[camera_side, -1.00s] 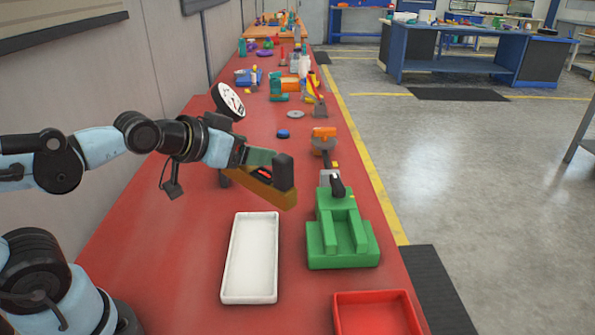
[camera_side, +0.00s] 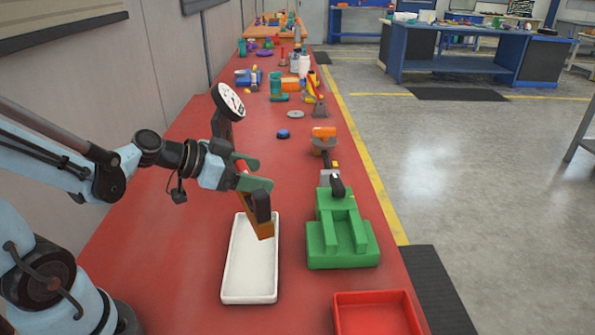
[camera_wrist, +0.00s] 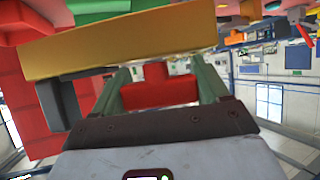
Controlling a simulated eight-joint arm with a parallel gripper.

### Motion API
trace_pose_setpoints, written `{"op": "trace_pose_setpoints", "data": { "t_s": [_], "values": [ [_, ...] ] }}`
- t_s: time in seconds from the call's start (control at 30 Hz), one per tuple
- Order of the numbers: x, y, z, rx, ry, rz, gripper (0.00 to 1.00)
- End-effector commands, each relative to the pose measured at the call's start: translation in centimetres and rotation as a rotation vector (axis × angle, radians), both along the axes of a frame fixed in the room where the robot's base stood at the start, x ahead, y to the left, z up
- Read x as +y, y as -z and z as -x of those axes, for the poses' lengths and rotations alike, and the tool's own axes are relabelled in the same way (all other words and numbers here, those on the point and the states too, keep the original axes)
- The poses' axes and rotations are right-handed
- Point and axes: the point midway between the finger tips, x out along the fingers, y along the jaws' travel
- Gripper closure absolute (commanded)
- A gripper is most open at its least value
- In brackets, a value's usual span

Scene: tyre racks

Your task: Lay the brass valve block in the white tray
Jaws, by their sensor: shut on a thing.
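The brass valve block (camera_side: 263,230) is a long, yellow-brown bar with a red part and a black part on it. My gripper (camera_side: 254,175) is shut on it. In the wrist view, the brass block (camera_wrist: 125,43) lies across the front of my gripper (camera_wrist: 160,85), with the red part between the green fingers. In the side view the block tilts, its lower end over the far right part of the white tray (camera_side: 231,265). I cannot tell whether it touches the tray. The tray looks empty, and my fingers partly hide the block.
A green fixture (camera_side: 342,245) stands right of the tray, close by. A red tray (camera_side: 378,325) is at the near right. A round dial gauge (camera_side: 229,101) stands behind my gripper. A blue cap (camera_side: 283,134) and other parts lie farther along the red bench.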

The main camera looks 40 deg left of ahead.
Motion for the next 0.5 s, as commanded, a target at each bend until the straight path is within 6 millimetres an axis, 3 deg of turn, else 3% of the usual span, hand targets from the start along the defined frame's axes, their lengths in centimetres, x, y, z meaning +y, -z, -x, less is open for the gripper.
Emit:
{"op": "trace_pose_setpoints", "data": {
  "t_s": [0.3,0.5],
  "values": [
    [0.9,-0.1,-1.7,-0.003,0.289,0.001,0.73],
    [1.4,-0.2,-1.9,-0.002,0.381,-0.001,0.73]
  ]
}}
